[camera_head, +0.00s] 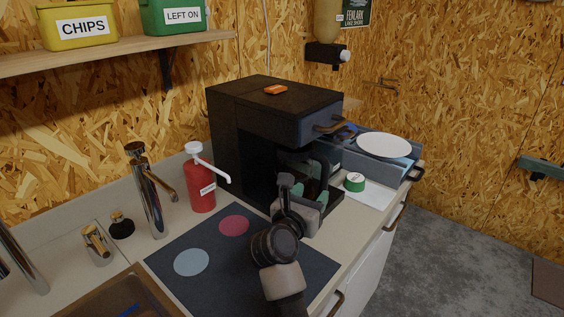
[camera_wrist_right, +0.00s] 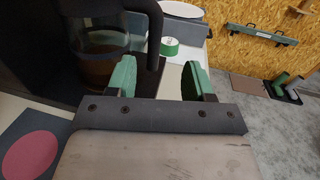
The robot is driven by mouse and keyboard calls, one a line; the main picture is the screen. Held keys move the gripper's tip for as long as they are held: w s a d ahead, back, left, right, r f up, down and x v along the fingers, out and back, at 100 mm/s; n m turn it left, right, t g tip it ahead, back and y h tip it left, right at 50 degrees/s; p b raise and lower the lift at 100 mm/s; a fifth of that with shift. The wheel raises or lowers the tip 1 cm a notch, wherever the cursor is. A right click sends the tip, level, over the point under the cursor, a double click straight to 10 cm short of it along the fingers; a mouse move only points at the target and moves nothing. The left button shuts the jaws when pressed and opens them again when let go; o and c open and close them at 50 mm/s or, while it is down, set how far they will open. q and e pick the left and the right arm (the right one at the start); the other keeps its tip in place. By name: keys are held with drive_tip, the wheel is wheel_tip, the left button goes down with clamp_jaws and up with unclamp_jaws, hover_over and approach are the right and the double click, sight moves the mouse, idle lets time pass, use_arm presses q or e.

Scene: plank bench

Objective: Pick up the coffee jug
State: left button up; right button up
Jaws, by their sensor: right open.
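The coffee jug (camera_wrist_right: 98,66) is a glass jug with dark coffee in it and a black lid and handle (camera_wrist_right: 154,35). It stands in the bay of the black coffee machine (camera_head: 232,130). In the head view the jug is mostly hidden by the machine and my arm. My right gripper (camera_head: 308,181) is open at the front of the bay. In the right wrist view its green fingers (camera_wrist_right: 158,78) are spread, and the lower handle shows between them, nearer the left finger. I cannot tell if they touch. My left gripper is not in view.
A red pump bottle (camera_head: 202,190) and a tap (camera_head: 150,190) stand left of the machine. A dark mat (camera_head: 203,238) lies in front. A green-and-white roll (camera_head: 354,182) and a blue tray with a white plate (camera_head: 384,145) are at the right. Open floor lies beyond the bench.

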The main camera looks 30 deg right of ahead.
sight(323, 175)
drive_tip(key=p+x, duration=0.1)
drive_tip(key=x, duration=0.4)
drive_tip(key=shift+r, duration=0.15)
drive_tip(key=shift+w+d, duration=0.15)
drive_tip(key=shift+d, duration=0.15)
drive_tip(key=x, duration=0.1)
drive_tip(key=p+x, duration=0.1)
drive_tip(key=x, duration=0.1)
drive_tip(key=p+x, duration=0.1)
drive_tip(key=x, duration=0.1)
drive_tip(key=shift+w+f, duration=0.35)
drive_tip(key=shift+f, duration=0.05)
drive_tip(key=shift+c, duration=0.6)
clamp_jaws()
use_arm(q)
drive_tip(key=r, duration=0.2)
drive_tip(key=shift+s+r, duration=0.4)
use_arm(e)
drive_tip(key=shift+r, duration=0.1)
